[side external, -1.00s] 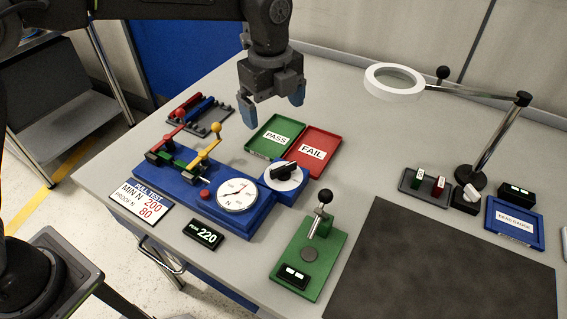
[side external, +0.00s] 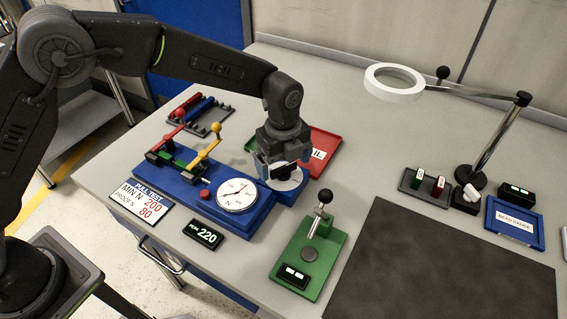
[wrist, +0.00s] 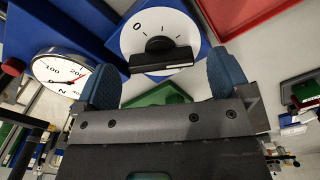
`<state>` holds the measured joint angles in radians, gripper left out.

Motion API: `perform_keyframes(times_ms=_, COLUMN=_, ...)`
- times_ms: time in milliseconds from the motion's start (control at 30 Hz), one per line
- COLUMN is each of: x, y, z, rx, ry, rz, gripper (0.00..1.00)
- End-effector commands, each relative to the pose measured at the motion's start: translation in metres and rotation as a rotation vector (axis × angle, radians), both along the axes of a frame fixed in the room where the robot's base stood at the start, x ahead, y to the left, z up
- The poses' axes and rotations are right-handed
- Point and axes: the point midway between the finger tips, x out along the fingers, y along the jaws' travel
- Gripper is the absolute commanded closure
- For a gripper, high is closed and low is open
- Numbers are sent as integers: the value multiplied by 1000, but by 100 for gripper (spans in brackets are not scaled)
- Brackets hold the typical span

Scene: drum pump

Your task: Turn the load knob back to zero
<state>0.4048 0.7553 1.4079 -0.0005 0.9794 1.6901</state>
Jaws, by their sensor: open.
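The load knob (wrist: 160,56) is a black bar-shaped knob on a white dial plate (wrist: 188,28) marked with a 0 and ticks, on the blue pull-test base (side external: 262,220). In the wrist view its bar lies roughly level across the picture. My gripper (side external: 277,172) is above the knob, pointing down, with its blue fingers apart on either side of it in the side view. In the wrist view the open fingers (wrist: 168,80) flank the knob without visible contact. The round force gauge (side external: 237,195) has a red needle; the peak display (side external: 204,235) reads 220.
The red FAIL tray (side external: 325,143) lies just behind my gripper, which mostly hides the green PASS tray. Red and yellow levers (side external: 205,154) stand on the fixture to the left. A green press (side external: 310,258) stands in front right. A magnifier lamp (side external: 394,84) stands at the right.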

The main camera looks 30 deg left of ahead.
Motion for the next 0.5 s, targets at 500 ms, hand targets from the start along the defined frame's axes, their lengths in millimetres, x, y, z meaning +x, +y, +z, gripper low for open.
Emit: perform_keyframes(times_ms=500, x=0, y=0, z=-10, rx=-1, ry=-1, rz=0, gripper=12)
